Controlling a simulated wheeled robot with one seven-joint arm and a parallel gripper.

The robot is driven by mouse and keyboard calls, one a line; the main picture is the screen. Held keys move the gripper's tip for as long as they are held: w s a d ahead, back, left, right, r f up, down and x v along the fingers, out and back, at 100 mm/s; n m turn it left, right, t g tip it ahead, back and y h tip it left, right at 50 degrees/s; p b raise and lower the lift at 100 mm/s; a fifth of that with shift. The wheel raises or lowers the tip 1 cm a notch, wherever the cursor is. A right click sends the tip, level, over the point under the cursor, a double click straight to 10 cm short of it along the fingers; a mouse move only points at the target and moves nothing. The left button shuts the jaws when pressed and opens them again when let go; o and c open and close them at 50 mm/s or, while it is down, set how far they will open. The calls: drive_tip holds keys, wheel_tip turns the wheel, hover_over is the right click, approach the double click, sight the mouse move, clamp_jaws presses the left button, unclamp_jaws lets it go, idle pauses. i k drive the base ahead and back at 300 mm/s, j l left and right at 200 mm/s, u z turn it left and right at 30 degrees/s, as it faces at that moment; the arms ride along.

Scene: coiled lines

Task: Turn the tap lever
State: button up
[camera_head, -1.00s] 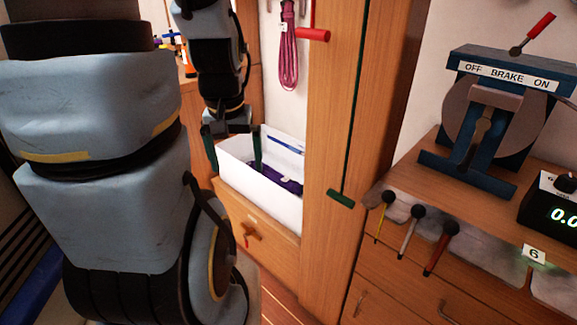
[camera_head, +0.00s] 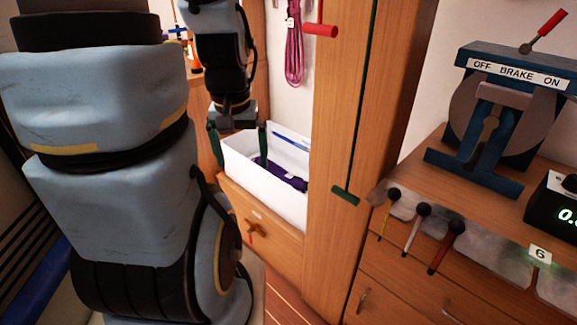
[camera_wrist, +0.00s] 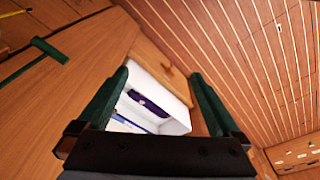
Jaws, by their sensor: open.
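No part is plainly marked as the tap lever. A small brown cross-shaped fitting with a red tip (camera_head: 256,231) is on the wooden front below the white box, and may be the tap. A green handle on a rod (camera_head: 345,197) is on the tall panel to its right; it also shows at upper left in the wrist view (camera_wrist: 50,50). A red handle (camera_head: 320,30) is higher up. My gripper (camera_head: 238,148) is open and empty, with its green fingers over the white box's left part. In the wrist view, the fingers (camera_wrist: 158,80) stand apart with the box between them.
The white box (camera_head: 283,198) holds a purple item (camera_head: 290,181). A purple coiled line (camera_head: 294,50) hangs behind. The wooden panel (camera_head: 335,130) stands right of the box.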

sight(297, 144)
drive_tip(key=i+u, duration=0.25)
drive_tip(key=u, duration=0.2)
drive_tip(key=i+u, duration=0.2)
drive_tip(key=u, duration=0.25)
